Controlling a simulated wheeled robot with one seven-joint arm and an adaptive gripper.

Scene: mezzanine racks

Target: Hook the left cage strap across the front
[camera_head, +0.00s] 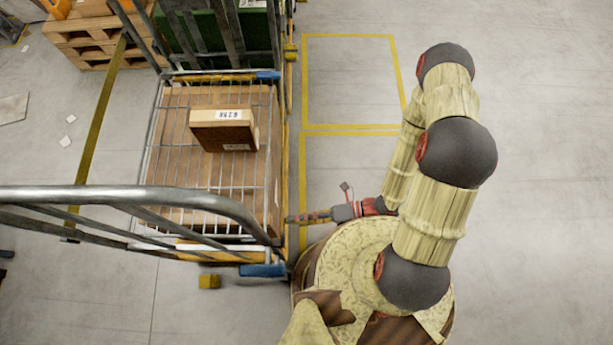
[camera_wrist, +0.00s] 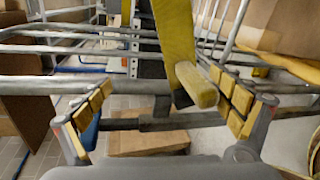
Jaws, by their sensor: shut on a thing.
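The roll cage (camera_head: 180,196) stands left of my arm, its tubular side rails and wire mesh in view. A yellow strap (camera_wrist: 174,35) comes down from the top of the wrist view to a thick yellow tab (camera_wrist: 196,86), with a small dark part beside it. My gripper (camera_wrist: 168,108) has its yellow-padded fingers on either side of this tab end and is shut on it; the exact contact is hard to see. In the head view my gripper (camera_head: 308,217) reaches left to the cage's right edge. The strap is too small to tell apart there.
A small carton (camera_head: 223,130) lies over a large cardboard box (camera_head: 180,105) in the cage. A green crate (camera_head: 215,30) stands behind, wooden pallets (camera_head: 95,38) at top left. Yellow floor lines (camera_head: 350,128) mark clear floor right of the cage.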

